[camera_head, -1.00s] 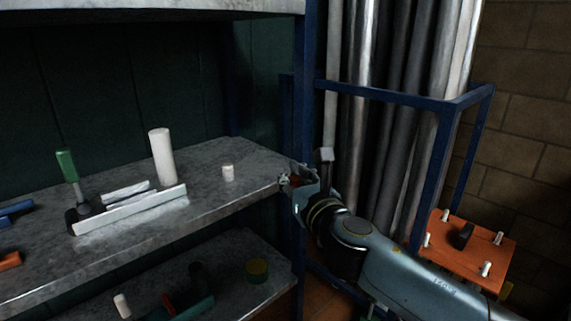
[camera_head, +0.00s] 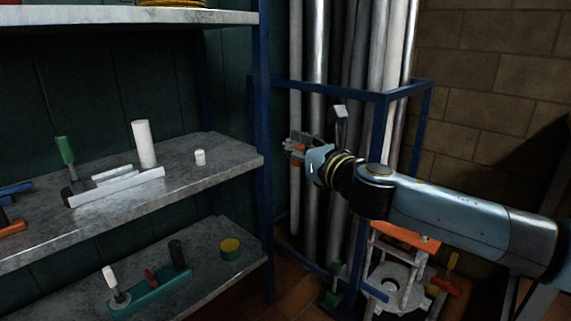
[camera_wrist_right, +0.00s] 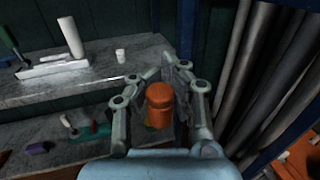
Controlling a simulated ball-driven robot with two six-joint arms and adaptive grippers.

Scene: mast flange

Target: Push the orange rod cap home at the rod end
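The orange rod cap (camera_wrist_right: 159,103) is a short, stepped cylinder between the fingers of my right gripper (camera_wrist_right: 168,82) in the right wrist view. The fingers appear closed against its sides. In the head view my right gripper (camera_head: 297,148) points left, in front of the rods and right of the shelf edge, with a little orange showing between its fingers. The cap is in the air, apart from any rod. Which rod end belongs to the cap I cannot tell. My left gripper is not in view.
Long grey rods (camera_head: 316,70) stand in a blue frame (camera_head: 330,88). A grey shelf (camera_head: 205,175) on the left holds a white cylinder (camera_head: 144,145) and a small white piece (camera_head: 200,157). An orange plate (camera_head: 405,237) on a stand is below my right arm.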

